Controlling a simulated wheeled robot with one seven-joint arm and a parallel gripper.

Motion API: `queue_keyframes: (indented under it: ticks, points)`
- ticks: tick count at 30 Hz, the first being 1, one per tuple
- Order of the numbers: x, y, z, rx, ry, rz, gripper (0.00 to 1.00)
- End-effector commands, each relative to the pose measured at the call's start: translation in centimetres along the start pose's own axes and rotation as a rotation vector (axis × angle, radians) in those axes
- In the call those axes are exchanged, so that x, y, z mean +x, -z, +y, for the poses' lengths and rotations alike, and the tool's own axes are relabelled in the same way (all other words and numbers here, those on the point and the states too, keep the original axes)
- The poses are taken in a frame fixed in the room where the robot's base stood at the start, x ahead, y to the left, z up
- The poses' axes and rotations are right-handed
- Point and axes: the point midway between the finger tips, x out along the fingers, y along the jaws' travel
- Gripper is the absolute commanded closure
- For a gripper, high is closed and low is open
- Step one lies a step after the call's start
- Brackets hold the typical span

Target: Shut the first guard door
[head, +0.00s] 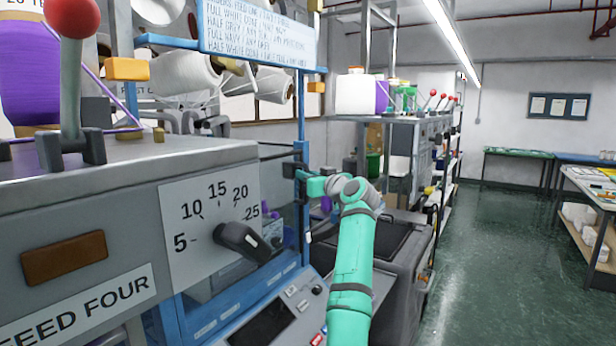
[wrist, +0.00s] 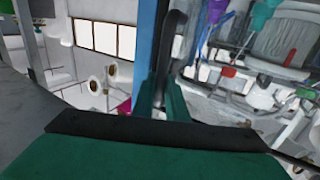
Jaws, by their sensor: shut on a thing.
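The first guard door looks like a clear panel with a blue upright edge (head: 302,118) at the near machine. The blue edge also shows in the wrist view (wrist: 146,50), running up beside a dark bar handle (wrist: 175,45). My gripper (head: 302,174) is at this edge, at the end of my teal arm. In the wrist view my gripper's teal fingers (wrist: 166,100) are closed around the lower part of the handle. The handle is mostly hidden by my gripper in the head view. How far the door stands open cannot be told.
The near machine's grey housing (head: 120,165) with a dial (head: 240,240) and a red-knobbed lever (head: 72,70) fills the left. A control panel (head: 290,310) lies below my gripper. A dark grey cabinet (head: 395,250) stands right of my arm. The green aisle floor (head: 490,270) is clear.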

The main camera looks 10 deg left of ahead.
Motion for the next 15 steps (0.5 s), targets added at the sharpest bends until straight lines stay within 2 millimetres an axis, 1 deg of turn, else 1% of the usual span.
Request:
queue_keyframes:
  ticks: [4,15]
  points:
    - [0.33,0.13,-0.48,-0.001,0.004,0.003,0.80]
    - [0.33,0.14,-0.59,-0.001,0.007,0.002,0.80]
